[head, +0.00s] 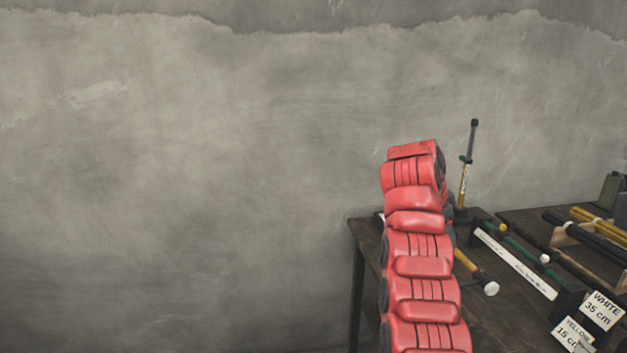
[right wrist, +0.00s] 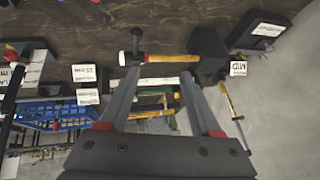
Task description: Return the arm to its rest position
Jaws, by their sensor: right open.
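My red segmented arm (head: 418,255) rises from the bottom of the head view, in front of the left end of a dark workbench. Its gripper is hidden from the head view. In the right wrist view my right gripper (right wrist: 158,74) is open, with its two grey fingers spread apart and nothing between the tips. A hammer with a yellow handle (right wrist: 170,58) lies on the bench beyond the fingertips; whether they touch it I cannot tell. The hammer also shows beside my arm in the head view (head: 474,271). My left gripper is in neither view.
The bench (head: 368,236) holds tools and labelled blocks, including a "WHITE 35 cm" sign (head: 600,309). A thin upright tool (head: 466,165) stands at its back edge. A blue crate (right wrist: 60,115) shows in the wrist view. Bare wall (head: 180,150) fills the left.

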